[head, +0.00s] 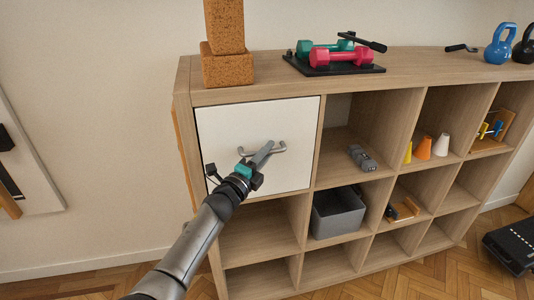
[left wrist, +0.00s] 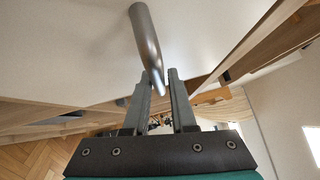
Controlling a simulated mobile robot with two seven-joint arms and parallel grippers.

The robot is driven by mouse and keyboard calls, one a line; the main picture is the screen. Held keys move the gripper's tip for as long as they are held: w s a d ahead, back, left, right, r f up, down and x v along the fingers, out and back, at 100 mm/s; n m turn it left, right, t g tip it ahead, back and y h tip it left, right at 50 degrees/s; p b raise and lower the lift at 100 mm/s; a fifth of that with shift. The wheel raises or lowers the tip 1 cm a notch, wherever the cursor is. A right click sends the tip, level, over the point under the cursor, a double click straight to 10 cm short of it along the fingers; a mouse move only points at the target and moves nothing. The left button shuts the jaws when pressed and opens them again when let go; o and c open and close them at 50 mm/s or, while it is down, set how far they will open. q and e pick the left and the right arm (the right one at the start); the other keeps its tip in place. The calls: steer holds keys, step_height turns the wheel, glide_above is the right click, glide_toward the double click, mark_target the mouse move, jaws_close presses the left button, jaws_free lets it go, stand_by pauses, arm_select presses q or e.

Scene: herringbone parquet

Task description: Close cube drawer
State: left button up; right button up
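The cube drawer shows as a white square front (head: 228,130) in the top left cell of the wooden shelf unit. It looks nearly flush with the cell frame, but I cannot tell how far out it stands. Its grey bar handle (head: 278,149) is at the middle of the front. My left gripper (head: 263,153) is at the handle and hides part of it. In the left wrist view, the two fingers of my left gripper (left wrist: 158,77) are apart, with the handle (left wrist: 145,35) running down between them and narrow gaps beside it. My right gripper is not in view.
Cork blocks (head: 227,68) and a black tray (head: 335,68) with green and red dumbbells stand on the unit's top. Kettlebells (head: 499,45) stand at the far right. A grey bin (head: 338,215) sits in a lower cell. Open floor lies in front.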

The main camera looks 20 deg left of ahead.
arm_select(q)
steer(key=o, duration=0.3)
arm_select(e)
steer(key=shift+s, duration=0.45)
arm_select(q)
steer(key=shift+s+f, duration=0.1)
steer(key=shift+s, duration=0.05)
steer(key=p+v, duration=0.2)
steer(key=v, duration=1.3)
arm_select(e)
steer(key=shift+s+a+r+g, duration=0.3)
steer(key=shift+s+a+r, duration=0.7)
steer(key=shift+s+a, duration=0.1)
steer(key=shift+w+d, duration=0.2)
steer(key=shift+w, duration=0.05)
